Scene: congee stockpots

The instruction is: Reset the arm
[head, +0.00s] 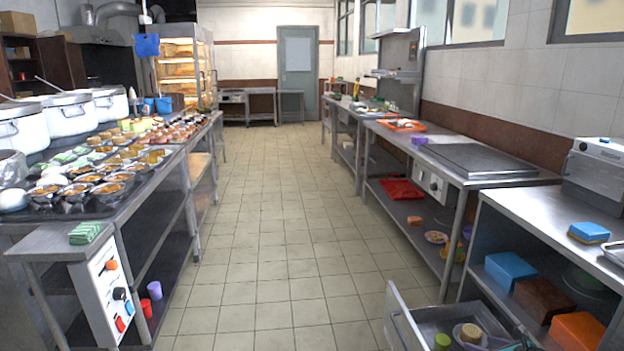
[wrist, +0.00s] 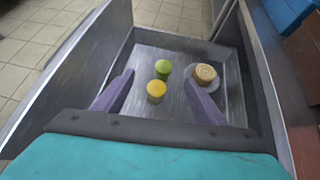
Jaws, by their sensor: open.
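My gripper (wrist: 159,78) is open, its two purple fingers spread apart over an open metal drawer (wrist: 142,44). Nothing is between the fingertips that I can see being held. Below and between them in the drawer are a green round item (wrist: 163,68) and a yellow-topped round item (wrist: 156,91). A tan round item on a small plate (wrist: 204,75) lies beyond the right finger. In the head view the pulled-out drawer (head: 403,322) shows at the bottom right, with the green item (head: 442,342) and the tan item (head: 471,333) inside.
A steel counter (head: 560,225) stands above the drawer at the right, with blue (head: 510,268) and orange (head: 577,330) boxes on its lower shelf. A left counter (head: 150,190) holds several bowls and large pots (head: 70,117). The tiled aisle (head: 265,220) between is clear.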

